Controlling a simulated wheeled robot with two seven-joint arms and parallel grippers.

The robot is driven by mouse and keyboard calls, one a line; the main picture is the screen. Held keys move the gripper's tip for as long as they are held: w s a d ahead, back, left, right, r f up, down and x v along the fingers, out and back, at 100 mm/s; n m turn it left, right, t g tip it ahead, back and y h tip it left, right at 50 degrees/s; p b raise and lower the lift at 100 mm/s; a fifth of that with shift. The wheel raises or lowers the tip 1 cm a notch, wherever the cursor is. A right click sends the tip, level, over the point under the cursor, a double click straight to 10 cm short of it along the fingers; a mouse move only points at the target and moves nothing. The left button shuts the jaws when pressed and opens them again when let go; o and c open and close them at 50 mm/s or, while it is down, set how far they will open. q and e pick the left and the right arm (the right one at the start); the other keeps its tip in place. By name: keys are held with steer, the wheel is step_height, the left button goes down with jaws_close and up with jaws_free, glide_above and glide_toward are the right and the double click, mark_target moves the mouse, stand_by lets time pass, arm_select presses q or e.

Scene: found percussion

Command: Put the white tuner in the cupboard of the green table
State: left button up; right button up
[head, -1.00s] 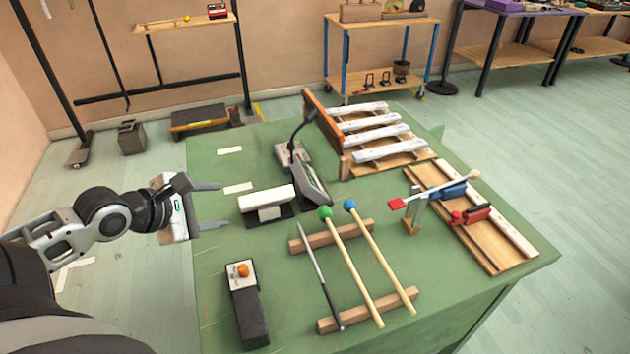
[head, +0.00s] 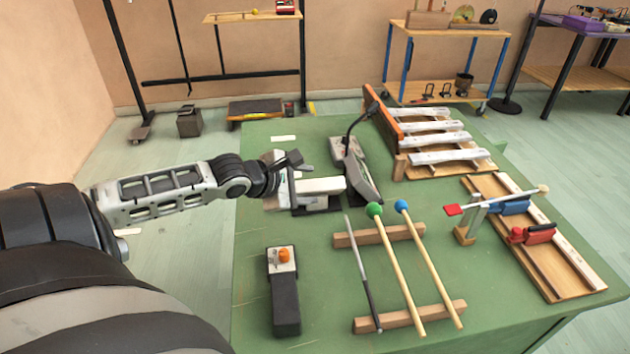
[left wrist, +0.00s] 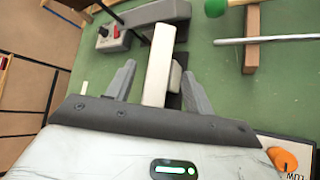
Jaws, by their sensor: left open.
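The white tuner (head: 325,186), a white block on a small dark stand, rests on the green table (head: 340,285). In the left wrist view the tuner (left wrist: 159,66) reaches lengthwise between the two fingers. My left gripper (head: 300,182) is at the tuner's left end, open, with one finger on each side; the wrist view shows the gripper (left wrist: 158,88) with a gap beside the tuner. Whether a finger touches it I cannot tell. My right gripper is not in view. No cupboard opening of the table shows.
Right behind the tuner is a grey device with a dark bent stalk (head: 360,178). Mallets (head: 395,250) lie on wooden bars in front of it. A dark box with an orange knob (head: 284,290) stands nearer. A xylophone (head: 440,140) is at the back right.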

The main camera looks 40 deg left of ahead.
mark_target(315, 185)
arm_select(q)
steer(key=shift+b+x, duration=0.4)
steer(key=shift+x, duration=1.25)
steer(key=shift+a+f, duration=0.1)
steer(key=shift+a, duration=0.05)
jaws_close()
